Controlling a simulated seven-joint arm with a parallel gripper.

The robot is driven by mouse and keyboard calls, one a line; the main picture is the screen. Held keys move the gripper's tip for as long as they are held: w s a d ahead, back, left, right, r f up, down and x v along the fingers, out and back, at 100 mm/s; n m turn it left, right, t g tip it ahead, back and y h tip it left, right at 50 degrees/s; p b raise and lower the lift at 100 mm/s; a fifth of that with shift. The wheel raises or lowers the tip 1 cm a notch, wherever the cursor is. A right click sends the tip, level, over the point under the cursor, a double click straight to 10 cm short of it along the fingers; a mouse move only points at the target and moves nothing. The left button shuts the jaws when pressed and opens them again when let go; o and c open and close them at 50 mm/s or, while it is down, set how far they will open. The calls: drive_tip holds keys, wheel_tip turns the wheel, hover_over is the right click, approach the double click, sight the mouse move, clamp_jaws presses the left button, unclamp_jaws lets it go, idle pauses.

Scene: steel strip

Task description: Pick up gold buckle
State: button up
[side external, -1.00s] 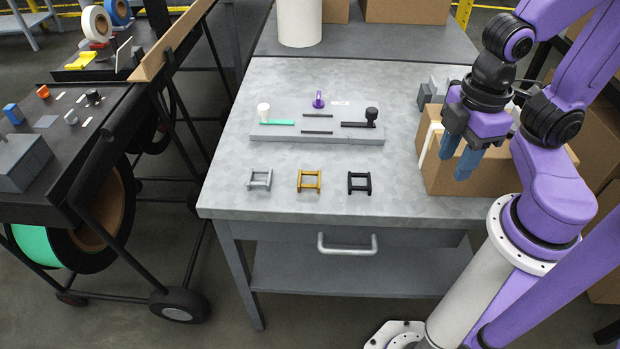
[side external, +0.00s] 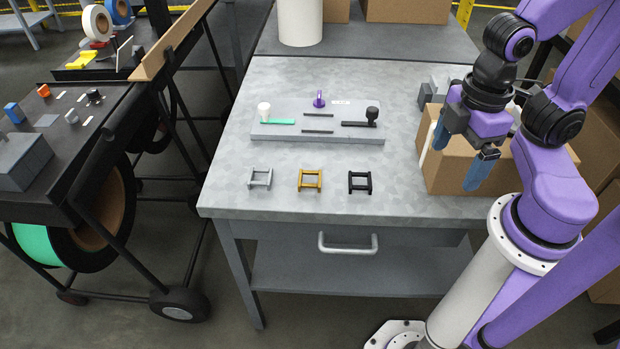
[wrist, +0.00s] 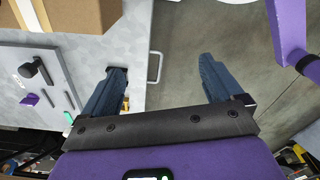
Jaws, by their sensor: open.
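The gold buckle (side external: 310,180), a small open frame, lies flat on the front part of the metal bench top, between a silver buckle (side external: 260,178) and a black buckle (side external: 360,182). My gripper (side external: 456,167) is open and empty, with its blue fingers spread. It is well to the right of the gold buckle and above the bench, in front of a cardboard box. In the wrist view my gripper (wrist: 162,66) has its fingers wide apart. A small yellow patch (wrist: 126,103) beside the left finger looks like part of the gold buckle, mostly hidden.
A grey fixture plate (side external: 318,138) with knobs and strips lies behind the buckles. The cardboard box (side external: 470,170) stands at the bench's right. A drawer handle (side external: 347,246) sticks out below the front edge. The bench around the buckles is clear.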

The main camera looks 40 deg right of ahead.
drive_tip(key=w+a+f+m+t+y, duration=0.15)
drive_tip(key=a+f+m, duration=0.25)
drive_tip(key=a, duration=0.8)
drive_tip(key=a+f+m+g+y, duration=0.1)
drive_tip(key=a+f+m+y, duration=0.3)
drive_tip(key=a, duration=0.8)
drive_tip(key=m+t+h, duration=0.9)
drive_tip(key=t+h, duration=0.3)
drive_tip(key=t, duration=0.1)
approach(307, 175)
drive_tip(key=shift+s+d+f, duration=0.1)
drive_tip(key=shift+s+d, duration=0.05)
drive_tip(key=shift+d, duration=0.3)
drive_tip(key=shift+w+a+r+x, duration=0.1)
drive_tip(key=shift+a+x, duration=0.05)
drive_tip(key=shift+x, duration=1.3)
drive_tip(key=shift+w+a+r+x, duration=0.1)
drive_tip(key=shift+a+x, duration=0.05)
drive_tip(key=shift+x, duration=1.3)
